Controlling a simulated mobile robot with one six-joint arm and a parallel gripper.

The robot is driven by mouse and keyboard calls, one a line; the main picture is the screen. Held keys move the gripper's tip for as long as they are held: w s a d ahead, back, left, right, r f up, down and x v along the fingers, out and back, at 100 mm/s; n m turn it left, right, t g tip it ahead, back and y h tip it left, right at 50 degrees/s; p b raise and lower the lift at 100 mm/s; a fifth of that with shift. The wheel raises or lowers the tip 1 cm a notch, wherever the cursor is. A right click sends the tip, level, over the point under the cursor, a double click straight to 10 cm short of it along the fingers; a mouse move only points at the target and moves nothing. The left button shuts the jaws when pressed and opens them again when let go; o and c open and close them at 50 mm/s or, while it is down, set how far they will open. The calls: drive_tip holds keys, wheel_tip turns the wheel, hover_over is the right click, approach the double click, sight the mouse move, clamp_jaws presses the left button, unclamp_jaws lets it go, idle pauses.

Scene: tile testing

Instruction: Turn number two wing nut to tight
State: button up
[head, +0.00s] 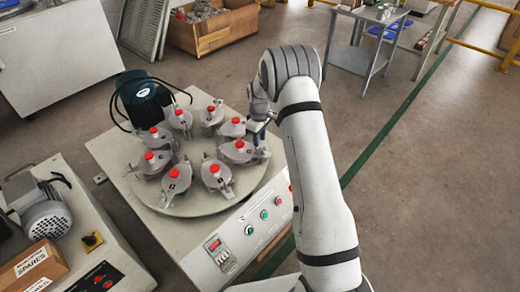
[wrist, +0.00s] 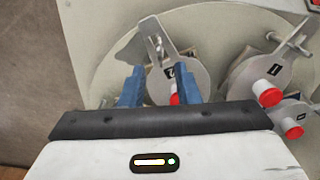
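The fixture labelled 2 (wrist: 188,76) is a grey round pot with a red knob and a bracket, at the top middle of the wrist view. A small metal wing nut (wrist: 158,42) appears to sit on its bracket, beyond my fingertips. My gripper (wrist: 160,74) is open, with its two blue fingers apart over the near part of this fixture. Nothing is seen clamped between them. The red knob is partly hidden by the right finger. In the head view my gripper (head: 262,131) is at the right edge of the round turntable (head: 205,208).
Several similar red-knobbed fixtures ring the turntable. The fixture labelled 1 (wrist: 275,72) stands to the right in the wrist view. A dark motor (head: 139,97) stands at the turntable's back left. A button panel (head: 240,235) is in front.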

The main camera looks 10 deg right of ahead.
sight(259, 151)
wheel_tip(259, 151, down, 5)
drive_tip(key=shift+f+b, duration=0.2)
drive_tip(key=shift+b, duration=0.45)
drive_tip(key=shift+c, duration=0.6)
clamp_jaws()
